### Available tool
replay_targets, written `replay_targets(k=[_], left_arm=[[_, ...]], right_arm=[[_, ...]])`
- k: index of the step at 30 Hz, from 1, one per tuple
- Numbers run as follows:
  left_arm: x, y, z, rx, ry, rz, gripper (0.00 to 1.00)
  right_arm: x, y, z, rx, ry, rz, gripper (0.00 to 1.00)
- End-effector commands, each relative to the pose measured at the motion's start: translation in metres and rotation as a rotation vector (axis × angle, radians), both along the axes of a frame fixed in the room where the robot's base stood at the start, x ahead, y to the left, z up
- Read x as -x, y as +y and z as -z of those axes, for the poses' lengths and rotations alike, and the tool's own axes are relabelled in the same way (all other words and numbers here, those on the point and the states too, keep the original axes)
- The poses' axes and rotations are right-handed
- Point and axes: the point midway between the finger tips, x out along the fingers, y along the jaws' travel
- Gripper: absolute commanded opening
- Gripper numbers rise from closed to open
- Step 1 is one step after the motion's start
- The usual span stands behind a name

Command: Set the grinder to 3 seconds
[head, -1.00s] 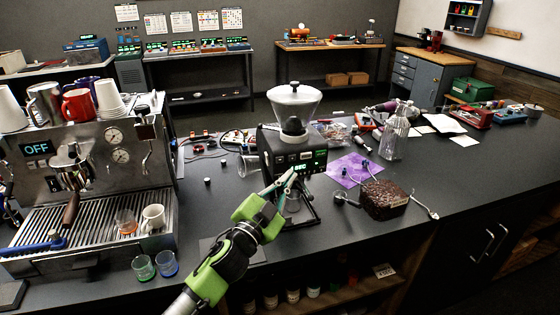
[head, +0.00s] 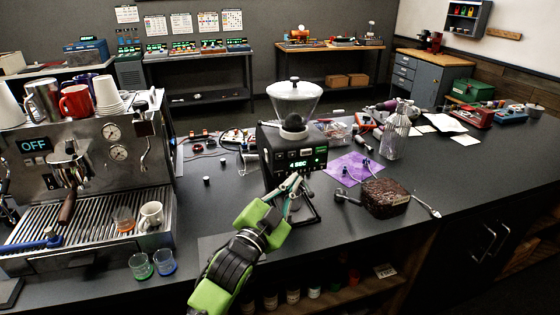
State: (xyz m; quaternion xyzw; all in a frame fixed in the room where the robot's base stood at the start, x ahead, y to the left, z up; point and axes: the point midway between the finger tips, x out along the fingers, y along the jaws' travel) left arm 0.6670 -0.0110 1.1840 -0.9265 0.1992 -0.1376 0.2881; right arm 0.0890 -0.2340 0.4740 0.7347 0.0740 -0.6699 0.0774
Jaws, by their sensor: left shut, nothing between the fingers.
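The grinder (head: 277,150) stands on the dark counter, black-bodied with a clear hopper (head: 293,97) on top. Its front display (head: 298,164) glows green and reads "4 SEC". Small buttons sit above the readout on the front face. My left gripper (head: 288,184) is shut and empty. Its fingertips are just below the display, in front of the lower part of the grinder; whether they touch it I cannot tell. The gripper hides part of the grinder's lower front. My right gripper is not in view.
An espresso machine (head: 95,165) showing "OFF" stands at left, with cups on top. Two small glasses (head: 153,264) sit at its front. A purple mat (head: 350,169), a brown block-like object (head: 385,198) and a glass bottle (head: 396,135) lie or stand to the right. Counter behind the grinder is cluttered.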

Motion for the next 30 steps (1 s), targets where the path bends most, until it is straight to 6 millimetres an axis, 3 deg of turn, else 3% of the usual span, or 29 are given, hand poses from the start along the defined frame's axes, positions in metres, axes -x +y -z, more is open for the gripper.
replay_targets(k=[18, 23, 30], left_arm=[[0.004, 0.0, 0.0, -0.005, -0.007, 0.005, 0.0], [-0.009, 0.004, 0.001, -0.006, -0.009, 0.005, 0.0], [-0.042, 0.015, 0.002, -0.007, -0.01, 0.005, 0.0]], right_arm=[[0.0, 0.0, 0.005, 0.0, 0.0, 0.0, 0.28], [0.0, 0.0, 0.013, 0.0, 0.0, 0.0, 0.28], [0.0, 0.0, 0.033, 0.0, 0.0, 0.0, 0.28]])
